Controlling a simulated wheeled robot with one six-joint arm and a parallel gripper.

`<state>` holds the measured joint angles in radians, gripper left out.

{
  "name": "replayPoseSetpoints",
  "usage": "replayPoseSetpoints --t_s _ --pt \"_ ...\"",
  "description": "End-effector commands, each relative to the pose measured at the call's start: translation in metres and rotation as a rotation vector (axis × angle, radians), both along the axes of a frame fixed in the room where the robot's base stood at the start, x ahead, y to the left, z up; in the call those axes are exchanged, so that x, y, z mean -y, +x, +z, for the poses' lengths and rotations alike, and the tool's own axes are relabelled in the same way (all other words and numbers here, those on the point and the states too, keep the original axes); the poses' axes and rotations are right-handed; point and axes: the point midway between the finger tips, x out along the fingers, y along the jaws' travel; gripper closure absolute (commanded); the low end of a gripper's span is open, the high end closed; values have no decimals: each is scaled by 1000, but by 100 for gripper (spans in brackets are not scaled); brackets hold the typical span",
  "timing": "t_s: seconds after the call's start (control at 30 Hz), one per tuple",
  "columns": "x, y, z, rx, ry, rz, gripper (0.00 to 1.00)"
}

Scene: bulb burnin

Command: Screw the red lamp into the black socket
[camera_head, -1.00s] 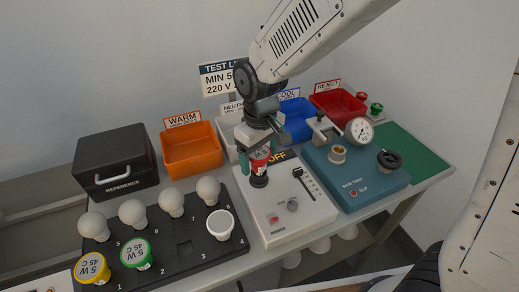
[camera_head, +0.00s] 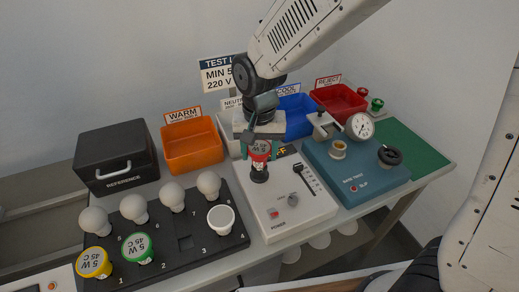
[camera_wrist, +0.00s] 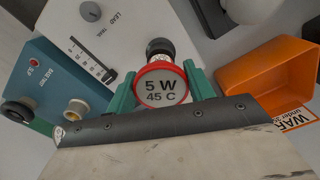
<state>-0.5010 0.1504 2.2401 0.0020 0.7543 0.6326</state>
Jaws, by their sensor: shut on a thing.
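The red lamp (camera_head: 260,148), with a red rim and a "5 W 45 C" label, stands upright over the black socket (camera_head: 259,174) on the white test box. My gripper (camera_head: 260,146) is shut on the lamp from above, with one green finger on each side. In the wrist view, the lamp (camera_wrist: 160,86) sits between the fingers, with the socket (camera_wrist: 160,48) right behind it. The lamp's lower end meets the socket's top, but I cannot tell how deep the thread sits.
The white test box (camera_head: 290,212) has a slider, a knob and a red button. A blue base-twist tester (camera_head: 362,178) stands to its right. A black rack (camera_head: 185,262) with several lamps lies to the left. Orange (camera_head: 192,158), blue (camera_head: 297,130) and red bins stand behind.

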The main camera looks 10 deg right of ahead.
Motion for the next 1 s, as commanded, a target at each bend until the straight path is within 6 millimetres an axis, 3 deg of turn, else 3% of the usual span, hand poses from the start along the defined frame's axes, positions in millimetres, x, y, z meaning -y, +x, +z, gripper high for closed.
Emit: replayPoseSetpoints --t_s 0.7,1.0 --pt "-4 4 1 8 4 -1084 70" --pt "-6 4 1 6 4 -1213 70"
